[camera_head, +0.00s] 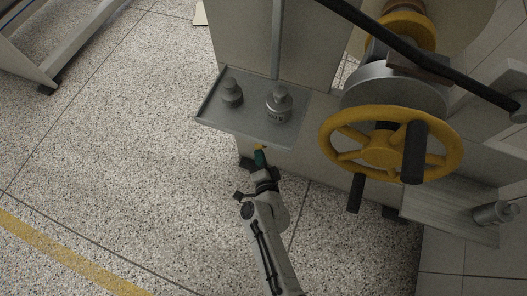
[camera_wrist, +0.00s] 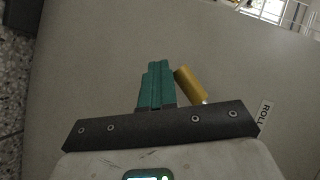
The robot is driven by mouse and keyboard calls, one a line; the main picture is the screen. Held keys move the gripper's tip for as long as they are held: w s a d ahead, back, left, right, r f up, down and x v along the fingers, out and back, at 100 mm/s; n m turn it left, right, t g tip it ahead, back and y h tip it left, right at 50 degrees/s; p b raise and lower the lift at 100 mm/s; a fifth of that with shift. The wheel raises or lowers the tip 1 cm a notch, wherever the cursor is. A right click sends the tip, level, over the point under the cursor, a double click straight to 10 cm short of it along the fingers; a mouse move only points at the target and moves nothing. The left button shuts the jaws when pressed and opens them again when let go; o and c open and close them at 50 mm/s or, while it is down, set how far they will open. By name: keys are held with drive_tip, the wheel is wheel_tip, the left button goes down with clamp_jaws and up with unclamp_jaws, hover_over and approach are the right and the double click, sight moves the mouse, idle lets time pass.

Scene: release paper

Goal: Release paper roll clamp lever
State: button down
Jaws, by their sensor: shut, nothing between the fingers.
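The lever shows in the wrist view as a yellow cylindrical handle (camera_wrist: 190,84) on a pale stem, in front of a grey panel. A white label (camera_wrist: 265,114) reading "ROLL" is at its right. My gripper's green fingers (camera_wrist: 155,85) are shut and empty, just left of the handle; I cannot tell whether they touch it. In the head view my gripper (camera_head: 260,158) is below the front edge of the metal shelf, with a small yellow tip of the handle (camera_head: 259,147) showing above it. The lever's base is hidden.
The grey shelf (camera_head: 215,108) carries two metal weights (camera_head: 232,93) (camera_head: 279,104). A large yellow handwheel (camera_head: 340,150) with black grips stands to the right. A lower shelf (camera_head: 440,215) holds another metal cylinder (camera_head: 497,213). The speckled floor (camera_head: 120,150) at left is clear.

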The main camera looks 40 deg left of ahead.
drive_tip(key=shift+s+a, duration=0.1)
drive_tip(key=shift+a, duration=0.15)
idle(0.4)
